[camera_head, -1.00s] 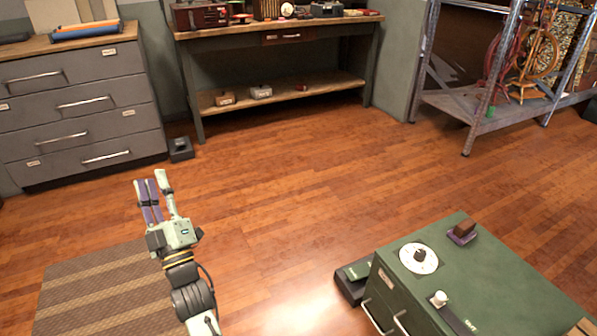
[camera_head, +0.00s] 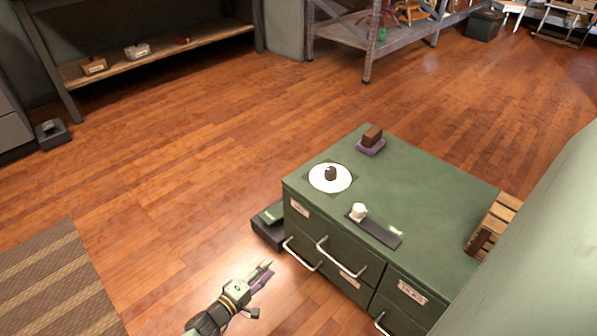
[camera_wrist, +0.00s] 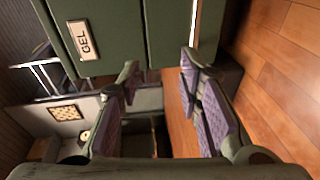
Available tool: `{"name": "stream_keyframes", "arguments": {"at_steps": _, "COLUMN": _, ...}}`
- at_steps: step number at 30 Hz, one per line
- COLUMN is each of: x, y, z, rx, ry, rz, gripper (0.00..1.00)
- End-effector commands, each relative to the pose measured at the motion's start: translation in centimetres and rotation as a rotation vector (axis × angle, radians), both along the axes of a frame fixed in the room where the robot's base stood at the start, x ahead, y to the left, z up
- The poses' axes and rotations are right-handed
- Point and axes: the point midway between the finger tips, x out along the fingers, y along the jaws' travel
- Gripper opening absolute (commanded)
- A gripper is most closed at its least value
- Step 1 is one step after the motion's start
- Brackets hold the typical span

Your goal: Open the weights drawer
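A green drawer cabinet (camera_head: 430,222) stands at the lower right in the head view, with several drawer fronts, pale bar handles and small labels. The labels are too small to read there, so I cannot tell which drawer holds weights. Its left handle (camera_head: 303,256) and the handle beside it (camera_head: 336,262) are nearest my gripper. My gripper (camera_head: 266,274) is in front of and left of these handles, apart from them. In the wrist view my gripper (camera_wrist: 160,72) has its purple-padded fingers apart, with nothing between them. A green front with a "GEL" label (camera_wrist: 84,39) lies just beyond the fingertips.
A white round dial (camera_head: 330,177), a brown block on a purple base (camera_head: 372,141) and a dark strip with a white knob (camera_head: 374,230) are on the cabinet top. Open wooden floor lies left, near a striped mat (camera_head: 55,285).

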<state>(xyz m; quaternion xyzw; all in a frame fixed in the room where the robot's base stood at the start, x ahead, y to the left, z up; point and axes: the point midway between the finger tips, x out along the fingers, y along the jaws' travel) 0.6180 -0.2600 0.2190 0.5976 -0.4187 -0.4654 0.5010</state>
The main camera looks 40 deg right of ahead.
Motion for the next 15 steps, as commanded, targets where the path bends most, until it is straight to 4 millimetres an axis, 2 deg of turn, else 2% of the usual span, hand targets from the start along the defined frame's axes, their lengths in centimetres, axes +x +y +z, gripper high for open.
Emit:
{"name": "stream_keyframes", "arguments": {"at_steps": 1, "x": 0.0, "y": -0.4, "z": -3.0, "rx": 0.02, "ry": 0.016, "rz": -0.043, "gripper": 0.32}}
{"name": "stream_keyframes", "arguments": {"at_steps": 4, "x": 0.3, "y": -1.0, "z": -4.7, "rx": 0.042, "ry": 0.048, "rz": -0.092, "gripper": 0.32}}
{"name": "stream_keyframes", "arguments": {"at_steps": 11, "x": 0.6, "y": -2.2, "z": -5.6, "rx": 0.058, "ry": 0.077, "rz": -0.132, "gripper": 0.32}}
{"name": "stream_keyframes", "arguments": {"at_steps": 15, "x": 0.6, "y": -4.2, "z": -6.0, "rx": 0.057, "ry": 0.077, "rz": -0.134, "gripper": 0.32}}
